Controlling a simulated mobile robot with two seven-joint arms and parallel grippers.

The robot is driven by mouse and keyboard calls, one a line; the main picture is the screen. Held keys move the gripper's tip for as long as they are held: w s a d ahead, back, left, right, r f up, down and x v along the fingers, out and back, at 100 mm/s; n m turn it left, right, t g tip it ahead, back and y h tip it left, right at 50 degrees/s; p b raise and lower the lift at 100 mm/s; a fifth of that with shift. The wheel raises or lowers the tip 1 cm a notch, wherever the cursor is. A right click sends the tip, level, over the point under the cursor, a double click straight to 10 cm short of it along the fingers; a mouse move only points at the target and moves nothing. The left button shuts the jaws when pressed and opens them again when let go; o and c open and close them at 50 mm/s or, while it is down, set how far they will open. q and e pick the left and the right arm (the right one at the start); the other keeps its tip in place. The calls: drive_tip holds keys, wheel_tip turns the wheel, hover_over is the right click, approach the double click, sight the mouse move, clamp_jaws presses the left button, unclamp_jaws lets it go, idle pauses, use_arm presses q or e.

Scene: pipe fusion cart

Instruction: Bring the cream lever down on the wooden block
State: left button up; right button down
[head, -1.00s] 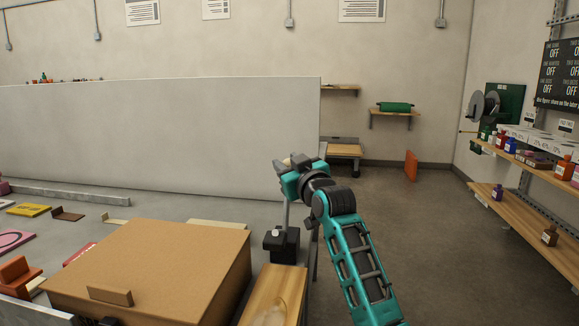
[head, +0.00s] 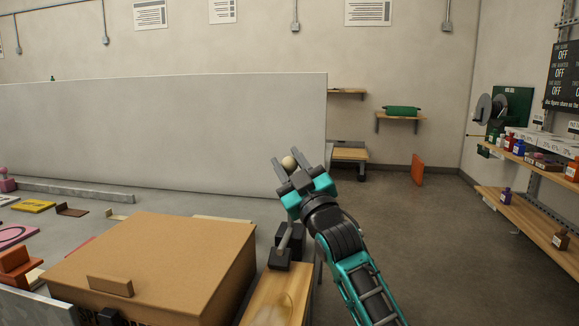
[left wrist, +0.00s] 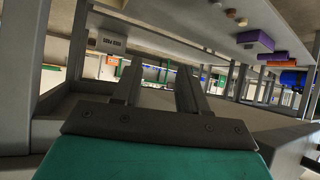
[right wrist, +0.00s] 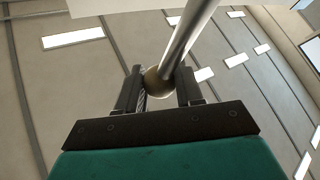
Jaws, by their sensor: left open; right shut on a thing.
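The cream lever's round knob (head: 289,162) shows between the fingertips of my right gripper (head: 291,171). In the right wrist view the knob (right wrist: 158,83) sits between both fingers of the right gripper (right wrist: 158,88), with its grey rod (right wrist: 187,38) running up and right. In the head view a short part of the rod (head: 286,237) shows above a black base, and my gripper hides the rest. A wooden piece (head: 262,304) lies below the base; I cannot tell whether it is the block. My left gripper (left wrist: 156,88) is open and empty in the left wrist view.
A large brown box (head: 165,258) stands left of the black base (head: 281,258). A tall pale panel (head: 170,130) stands behind. Shelves with bottles (head: 530,213) line the right wall. The floor (head: 440,240) right of my arm is clear.

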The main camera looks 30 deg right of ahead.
drive_tip(key=shift+s+a+f, duration=0.1)
drive_tip(key=shift+a+f, duration=0.1)
drive_tip(key=shift+a, duration=0.1)
drive_tip(key=c, duration=1.1)
unclamp_jaws()
drive_tip(key=shift+o, duration=0.5)
drive_tip(key=shift+s+r, duration=0.15)
drive_tip(key=shift+o, duration=1.1)
drive_tip(key=shift+s+d, duration=0.1)
drive_tip(key=shift+s, duration=0.15)
drive_tip(key=v, duration=1.2)
drive_tip(key=shift+s, duration=0.15)
